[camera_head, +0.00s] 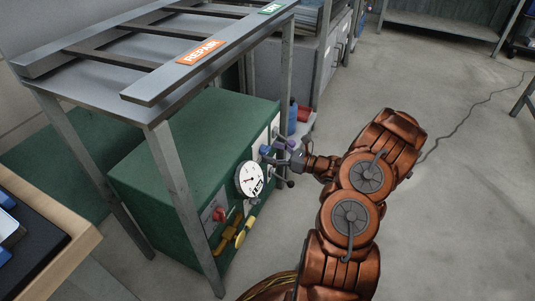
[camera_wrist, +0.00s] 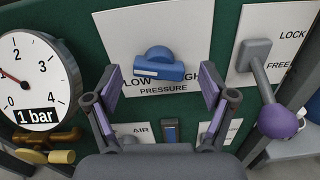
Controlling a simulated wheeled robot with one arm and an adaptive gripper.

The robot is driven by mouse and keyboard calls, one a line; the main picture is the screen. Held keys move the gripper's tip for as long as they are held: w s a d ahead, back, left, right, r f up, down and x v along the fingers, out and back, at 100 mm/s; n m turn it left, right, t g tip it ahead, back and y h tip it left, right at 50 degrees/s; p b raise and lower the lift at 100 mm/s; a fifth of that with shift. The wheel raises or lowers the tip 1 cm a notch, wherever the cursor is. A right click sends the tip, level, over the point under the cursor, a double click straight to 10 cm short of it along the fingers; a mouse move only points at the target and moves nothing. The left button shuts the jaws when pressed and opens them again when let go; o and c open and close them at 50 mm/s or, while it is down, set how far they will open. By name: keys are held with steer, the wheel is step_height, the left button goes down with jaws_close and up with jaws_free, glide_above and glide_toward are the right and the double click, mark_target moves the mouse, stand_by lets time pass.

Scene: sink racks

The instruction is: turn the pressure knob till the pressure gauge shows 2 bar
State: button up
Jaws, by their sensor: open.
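The pressure knob (camera_wrist: 160,66) is blue with a pale mark on its front edge. It sits on a white plate lettered LOW, HIGH and PRESSURE, the lettering partly covered. The round white pressure gauge (camera_wrist: 35,72) has its red needle near 1, and its label reads 1 bar. The gauge also shows in the head view (camera_head: 250,180) on the green cabinet. My gripper (camera_wrist: 160,76) is open, with a purple-padded finger on each side of the knob and visible gaps to both. In the head view, my gripper (camera_head: 282,160) is close to the panel.
A lever with a purple ball (camera_wrist: 279,121), by the words LOCK and FREE, is right of my gripper. Yellow pipework (camera_head: 229,239) and a red knob (camera_head: 219,214) sit lower left. A metal rack (camera_head: 164,137) stands over the cabinet.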

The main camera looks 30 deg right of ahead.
steer(key=shift+x, duration=0.85)
steer(key=c, duration=1.1)
steer(key=shift+c, duration=0.2)
steer(key=shift+r+p, duration=0.2)
steer(key=shift+p, duration=0.45)
